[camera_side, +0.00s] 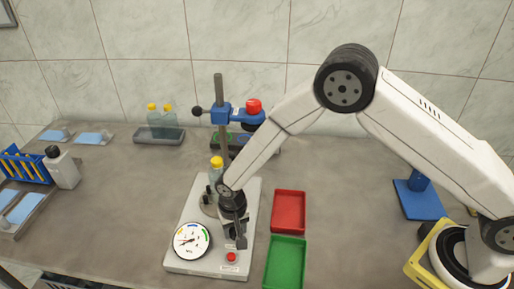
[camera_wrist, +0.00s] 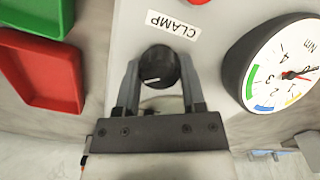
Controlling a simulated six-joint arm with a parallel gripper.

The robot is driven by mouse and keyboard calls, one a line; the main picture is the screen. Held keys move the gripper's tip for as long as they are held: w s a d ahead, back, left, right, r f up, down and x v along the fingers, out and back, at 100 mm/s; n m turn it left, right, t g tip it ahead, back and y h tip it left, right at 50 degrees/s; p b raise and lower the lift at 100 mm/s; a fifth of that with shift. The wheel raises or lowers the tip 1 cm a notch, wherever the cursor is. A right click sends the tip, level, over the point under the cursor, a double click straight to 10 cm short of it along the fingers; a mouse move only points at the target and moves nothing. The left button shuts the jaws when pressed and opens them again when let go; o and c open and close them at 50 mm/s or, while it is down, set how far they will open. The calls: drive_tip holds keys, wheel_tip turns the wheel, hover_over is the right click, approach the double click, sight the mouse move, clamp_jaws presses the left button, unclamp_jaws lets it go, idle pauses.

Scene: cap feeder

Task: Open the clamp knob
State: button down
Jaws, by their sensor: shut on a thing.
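The clamp knob (camera_wrist: 158,66) is round and black with a white pointer line, next to a label reading CLAMP (camera_wrist: 173,24) in the wrist view. My gripper (camera_wrist: 160,80) has one finger on each side of the knob and is shut on it. In the side view my gripper (camera_side: 239,236) points down at the front right of the light base plate (camera_side: 180,262); there it hides the knob. A bottle with a yellow cap (camera_side: 216,163) stands on the plate behind my wrist, partly hidden.
A round dial gauge (camera_side: 192,241) and a red button (camera_side: 231,257) sit on the plate close to my gripper. A red tray (camera_side: 289,212) and a green tray (camera_side: 285,262) lie to the right. A post (camera_side: 219,100) with a blue head (camera_side: 236,114) rises behind.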

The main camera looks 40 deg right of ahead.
sight(235, 230)
drive_tip(key=n, duration=0.5)
drive_tip(key=shift+n, duration=2.6)
drive_tip(key=shift+a, duration=0.1)
drive_tip(key=shift+c, duration=0.9)
unclamp_jaws()
drive_tip(key=shift+r, duration=0.15)
drive_tip(key=shift+r, duration=3.75)
